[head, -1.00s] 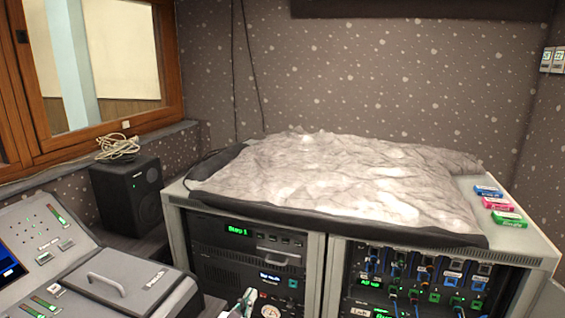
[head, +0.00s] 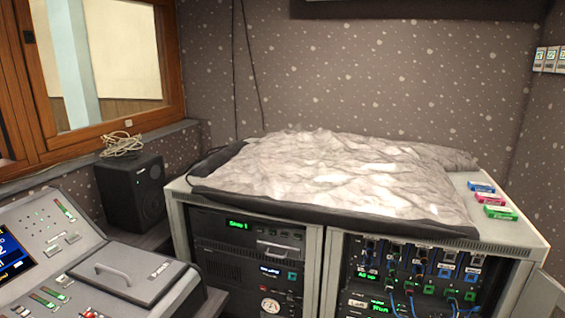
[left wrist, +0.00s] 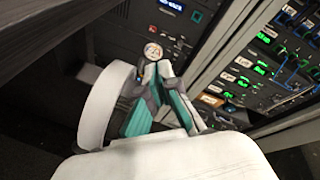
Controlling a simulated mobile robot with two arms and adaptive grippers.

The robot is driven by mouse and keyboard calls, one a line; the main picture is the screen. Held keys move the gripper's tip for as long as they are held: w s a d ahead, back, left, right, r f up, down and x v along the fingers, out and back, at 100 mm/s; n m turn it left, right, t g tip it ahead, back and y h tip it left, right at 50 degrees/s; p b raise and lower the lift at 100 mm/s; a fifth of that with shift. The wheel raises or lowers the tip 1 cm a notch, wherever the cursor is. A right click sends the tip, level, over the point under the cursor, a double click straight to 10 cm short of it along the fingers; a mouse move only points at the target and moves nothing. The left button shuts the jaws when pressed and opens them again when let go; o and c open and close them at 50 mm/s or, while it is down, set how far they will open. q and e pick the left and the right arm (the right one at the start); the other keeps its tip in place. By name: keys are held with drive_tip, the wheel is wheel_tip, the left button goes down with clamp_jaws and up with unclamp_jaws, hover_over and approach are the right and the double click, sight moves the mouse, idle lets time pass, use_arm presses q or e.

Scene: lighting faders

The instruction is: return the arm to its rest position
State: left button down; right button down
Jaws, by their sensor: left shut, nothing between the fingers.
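My left gripper (left wrist: 160,98) shows in the left wrist view, with its fingers shut and nothing between them. It is in front of the equipment rack, apart from it as far as I can tell. The lighting console (head: 60,250) with its faders stands at the left of the head view, with a grey lid and handle on its right part. No gripper shows in the head view now. My right gripper is in neither current view.
The rack cabinet (head: 326,262) holds dark units and cabled panels. A crumpled grey cover on a black mat (head: 440,227) lies on top. Three small coloured boxes (head: 490,197) sit at its right end. A black speaker (head: 131,192) carries a coiled cable. A wood-framed window is behind.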

use_arm(q)
drive_tip(key=s+a+f+n+g+y, duration=0.1)
drive_tip(key=s+a+f+n+g, duration=0.25)
drive_tip(key=s+f+n, duration=0.65)
drive_tip(key=s+a+f+n+g+y, duration=0.25)
drive_tip(key=s+a+f+n, duration=0.2)
drive_tip(key=s+f, duration=0.95)
drive_tip(key=s+f+n+g, duration=0.2)
drive_tip(key=s+f+n, duration=0.1)
drive_tip(key=s, duration=0.7)
drive_tip(key=s+a+f+n+g, duration=0.1)
drive_tip(key=s+f+n, duration=0.3)
drive_tip(key=s, duration=0.6)
drive_tip(key=s+a+f+n+g, duration=0.1)
drive_tip(key=s+f+n+g, duration=0.3)
drive_tip(key=s+n, duration=0.3)
drive_tip(key=s, duration=0.3)
drive_tip(key=shift+f, duration=0.15)
drive_tip(key=shift+w+h, duration=0.1)
drive_tip(key=shift+h, duration=0.15)
